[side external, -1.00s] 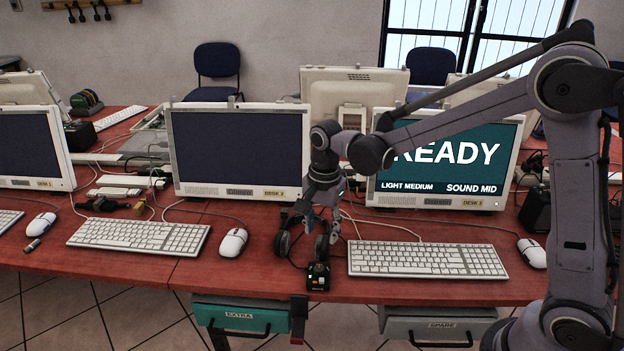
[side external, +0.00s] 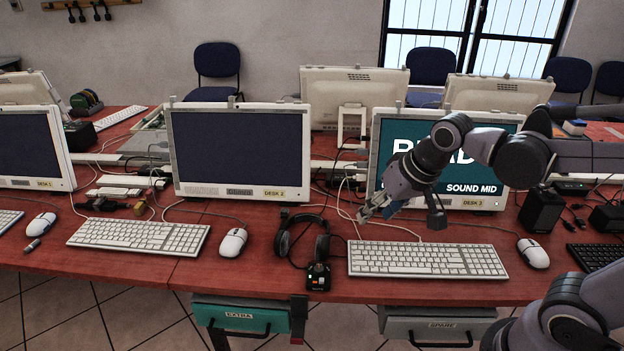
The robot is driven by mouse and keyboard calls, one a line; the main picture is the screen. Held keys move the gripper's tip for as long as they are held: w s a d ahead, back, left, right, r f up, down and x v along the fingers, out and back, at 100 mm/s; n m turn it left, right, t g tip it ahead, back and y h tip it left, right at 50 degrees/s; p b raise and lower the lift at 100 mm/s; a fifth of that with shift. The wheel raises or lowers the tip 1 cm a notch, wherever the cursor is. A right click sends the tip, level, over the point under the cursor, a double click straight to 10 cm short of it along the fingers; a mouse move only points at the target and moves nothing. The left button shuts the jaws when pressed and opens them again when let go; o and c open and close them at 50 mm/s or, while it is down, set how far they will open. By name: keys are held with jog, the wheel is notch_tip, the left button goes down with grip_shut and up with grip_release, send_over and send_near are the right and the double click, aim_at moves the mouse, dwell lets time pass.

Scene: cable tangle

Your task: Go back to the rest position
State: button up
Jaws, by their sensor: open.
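My gripper (side external: 402,216) is in the side external view, in front of the lower part of the Desk 3 monitor (side external: 450,203). It hangs above the back edge of the Desk 3 keyboard (side external: 425,260). Its fingers are apart with nothing between them. My arm reaches in from the right and covers part of the lit screen. Black headphones (side external: 322,246) lie on the red desk left of that keyboard, apart from my gripper. A small black device (side external: 318,277) with small lights sits at the desk's front edge, in front of the headphones.
The dark Desk 2 monitor (side external: 240,148) and a white mouse (side external: 233,242) stand to the left. Cables (side external: 345,200) run behind the keyboard. A black speaker (side external: 541,211) and another white mouse (side external: 533,253) are at the right. Drawers marked Extra (side external: 238,318) and Spare (side external: 440,326) hang below the desk.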

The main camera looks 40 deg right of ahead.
jog(key=s+n, duration=0.1)
jog(key=s+n+t, duration=0.1)
jog(key=s+d+n, duration=0.1)
jog(key=shift+s+f+n+t, duration=0.25)
jog(key=shift+s+n+t, duration=0.15)
